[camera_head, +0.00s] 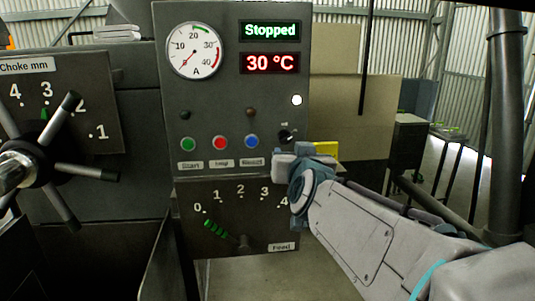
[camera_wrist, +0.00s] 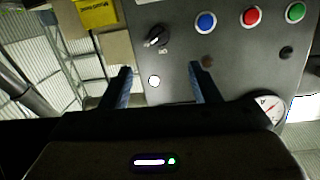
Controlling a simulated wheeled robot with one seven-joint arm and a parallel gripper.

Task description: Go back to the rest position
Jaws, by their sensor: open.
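My gripper (camera_wrist: 160,88) is open in the wrist view, its two dark fingers apart with nothing between them but the panel's white light behind. In the head view my arm reaches in from the lower right, and its end is in front of the right edge of the control panel (camera_head: 232,95). The fingertips are hard to make out there. The black selector knob (camera_head: 286,135) shows just above my arm's end; it also shows in the wrist view (camera_wrist: 157,37). I cannot tell the exact gap between gripper and panel.
The panel has green (camera_head: 188,144), red (camera_head: 220,143) and blue (camera_head: 252,142) buttons, a gauge (camera_head: 194,51) and displays reading Stopped and 30 °C. A feed lever (camera_head: 220,232) is below. A spoked choke handwheel (camera_head: 40,155) stands at left. A dark post (camera_head: 505,120) stands at right.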

